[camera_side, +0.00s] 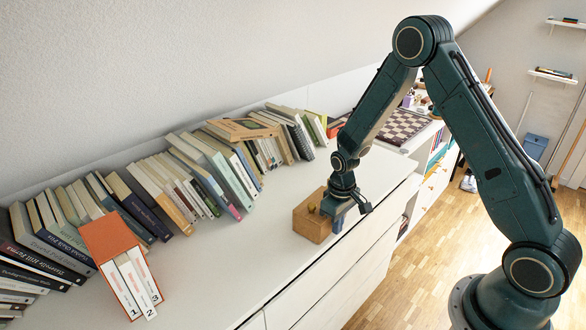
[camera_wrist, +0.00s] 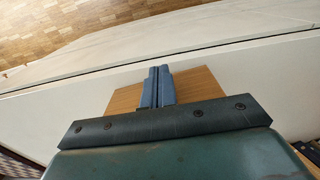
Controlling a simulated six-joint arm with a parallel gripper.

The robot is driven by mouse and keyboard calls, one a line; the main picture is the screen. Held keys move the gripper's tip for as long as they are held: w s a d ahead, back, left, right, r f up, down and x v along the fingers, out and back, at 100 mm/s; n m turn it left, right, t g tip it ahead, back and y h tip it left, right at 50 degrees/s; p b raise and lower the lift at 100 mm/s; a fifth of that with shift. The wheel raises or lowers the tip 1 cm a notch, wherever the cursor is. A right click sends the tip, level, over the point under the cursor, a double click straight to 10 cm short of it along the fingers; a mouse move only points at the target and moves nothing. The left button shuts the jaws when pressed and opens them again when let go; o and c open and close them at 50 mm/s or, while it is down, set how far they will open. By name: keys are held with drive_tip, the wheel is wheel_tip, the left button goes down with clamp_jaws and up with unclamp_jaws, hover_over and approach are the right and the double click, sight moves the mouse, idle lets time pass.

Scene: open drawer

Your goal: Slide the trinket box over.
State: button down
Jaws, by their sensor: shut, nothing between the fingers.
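The trinket box (camera_side: 311,222) is a small wooden box with a round knob on its near face. It sits upright on the white dresser top (camera_side: 285,262), close to the front edge. My gripper (camera_side: 338,222) is shut and empty, pointing down at the box's right side in the side view. Whether the fingers touch the box I cannot tell. In the wrist view the shut blue fingers of my gripper (camera_wrist: 158,82) overlap the wooden box (camera_wrist: 200,84), which is partly hidden behind them and the gripper's dark bar.
A long row of books (camera_side: 190,175) stands along the wall behind the box. An orange slipcase (camera_side: 108,240) with numbered white volumes stands at the left. A chessboard (camera_side: 402,127) lies on the farther cabinet. The dresser top left of the box is clear.

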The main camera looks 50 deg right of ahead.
sight(313, 200)
drive_tip(key=shift+w, duration=0.1)
drive_tip(key=shift+w+a, duration=0.1)
drive_tip(key=shift+w, duration=6.15)
drive_tip(key=shift+s, duration=0.15)
drive_tip(key=shift+s, duration=0.75)
drive_tip(key=shift+s+r, duration=0.1)
drive_tip(key=shift+s, duration=1.15)
wheel_tip(313, 200, up, 8)
drive_tip(key=shift+w+r, duration=0.1)
drive_tip(key=shift+w, duration=0.05)
drive_tip(key=shift+r, duration=0.85)
drive_tip(key=shift+r, duration=0.1)
